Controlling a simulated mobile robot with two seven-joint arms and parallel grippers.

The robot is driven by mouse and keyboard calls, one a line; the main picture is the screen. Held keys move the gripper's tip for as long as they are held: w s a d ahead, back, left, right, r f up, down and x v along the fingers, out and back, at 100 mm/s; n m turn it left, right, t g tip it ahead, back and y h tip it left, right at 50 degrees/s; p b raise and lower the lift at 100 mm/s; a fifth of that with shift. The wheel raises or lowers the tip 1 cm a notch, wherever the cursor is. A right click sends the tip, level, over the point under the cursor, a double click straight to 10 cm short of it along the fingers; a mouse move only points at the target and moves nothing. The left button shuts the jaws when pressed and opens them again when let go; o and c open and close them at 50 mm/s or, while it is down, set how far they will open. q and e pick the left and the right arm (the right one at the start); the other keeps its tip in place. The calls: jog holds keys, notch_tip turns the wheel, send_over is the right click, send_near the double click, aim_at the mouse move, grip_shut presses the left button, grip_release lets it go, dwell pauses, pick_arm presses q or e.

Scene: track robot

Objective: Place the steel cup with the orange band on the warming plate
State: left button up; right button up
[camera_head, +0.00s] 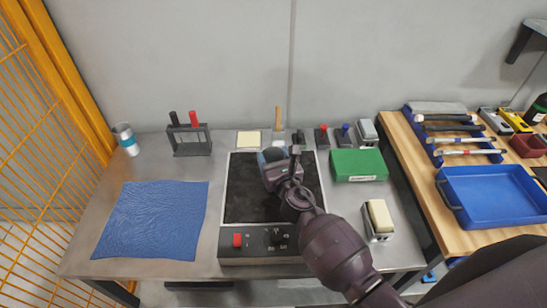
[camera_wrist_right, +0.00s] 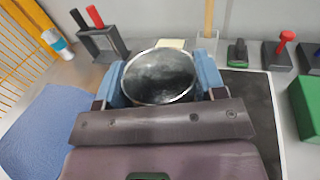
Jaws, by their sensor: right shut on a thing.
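My right gripper (camera_head: 274,156) is shut on a steel cup (camera_wrist_right: 160,77), its blue fingers on either side of the cup. The wrist view looks into the cup's open mouth, with a bright rim and dark grey inside. Its outer side is hidden, so I see no orange band. The warming plate (camera_head: 242,203) is a black square surface with a front panel carrying a red switch and a dark knob. The gripper and cup are over its back part; I cannot tell whether the cup touches it. My left gripper is out of view.
A second steel cup with a blue band (camera_head: 126,139) stands at the back left. A blue cloth (camera_head: 152,222) lies left of the plate. A rack with black and red handles (camera_head: 191,140), a green box (camera_head: 358,165) and several stamps stand around. A blue tray (camera_head: 495,197) is on the right bench.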

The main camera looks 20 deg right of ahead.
jog(key=shift+f, duration=0.1)
jog(key=shift+f, duration=0.1)
jog(key=o, duration=1.1)
jog(key=shift+o, duration=0.2)
jog(key=shift+s+r, duration=0.1)
jog(key=shift+r, duration=0.15)
jog(key=s, duration=1.1)
jog(key=shift+s+d, duration=0.2)
jog(key=shift+s, duration=0.2)
